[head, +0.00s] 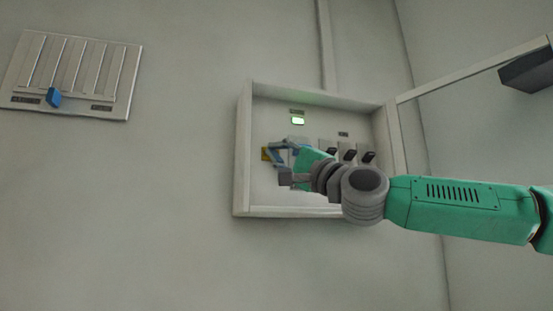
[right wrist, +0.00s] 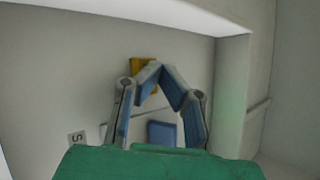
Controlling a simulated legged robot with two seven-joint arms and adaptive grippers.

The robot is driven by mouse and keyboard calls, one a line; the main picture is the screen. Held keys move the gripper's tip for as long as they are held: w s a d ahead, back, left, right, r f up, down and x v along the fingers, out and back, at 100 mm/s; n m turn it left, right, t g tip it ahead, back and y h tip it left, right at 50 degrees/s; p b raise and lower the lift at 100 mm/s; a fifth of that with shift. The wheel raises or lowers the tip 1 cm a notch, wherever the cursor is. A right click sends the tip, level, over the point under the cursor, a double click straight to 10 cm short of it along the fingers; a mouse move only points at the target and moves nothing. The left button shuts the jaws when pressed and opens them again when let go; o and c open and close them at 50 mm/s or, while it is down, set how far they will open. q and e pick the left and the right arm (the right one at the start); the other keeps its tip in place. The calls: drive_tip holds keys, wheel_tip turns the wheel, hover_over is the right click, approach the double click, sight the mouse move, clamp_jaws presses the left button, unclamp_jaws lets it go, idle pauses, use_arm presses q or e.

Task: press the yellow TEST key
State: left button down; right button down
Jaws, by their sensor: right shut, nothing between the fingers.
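The yellow TEST key (head: 265,154) sits inside the open wall box, at its left side. In the right wrist view the yellow key (right wrist: 143,63) shows just beyond the fingertips, partly hidden by the left finger. My right gripper (head: 274,150) is shut and empty, with its blue-grey fingers reaching into the box right beside the yellow key. In the right wrist view the gripper (right wrist: 161,68) has its fingertips together, overlapping the key's lower right. I cannot tell whether they touch it. My left gripper is not in view.
The wall box (head: 243,160) has a raised rim and a door (head: 470,68) open to the right. Inside are a lit green indicator (head: 298,120) and several black levers (head: 350,154). A blue block (right wrist: 162,133) lies below the fingers. A louvred panel (head: 75,75) with a blue handle (head: 54,97) is at upper left.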

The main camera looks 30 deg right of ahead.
drive_tip(key=shift+w+a+r, duration=0.1)
drive_tip(key=shift+w+a, duration=0.05)
drive_tip(key=shift+a, duration=0.7)
drive_tip(key=shift+w+a, duration=0.1)
drive_tip(key=shift+a, duration=0.1)
drive_tip(key=shift+w+d, duration=0.1)
drive_tip(key=shift+d, duration=0.7)
drive_tip(key=shift+s+a+b, duration=0.3)
drive_tip(key=shift+a, duration=0.25)
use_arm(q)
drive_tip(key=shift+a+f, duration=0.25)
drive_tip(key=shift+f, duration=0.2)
use_arm(e)
drive_tip(key=shift+s+a, duration=0.2)
drive_tip(key=shift+s, duration=1.25)
drive_tip(key=shift+s+a, duration=0.15)
drive_tip(key=shift+s, duration=1.25)
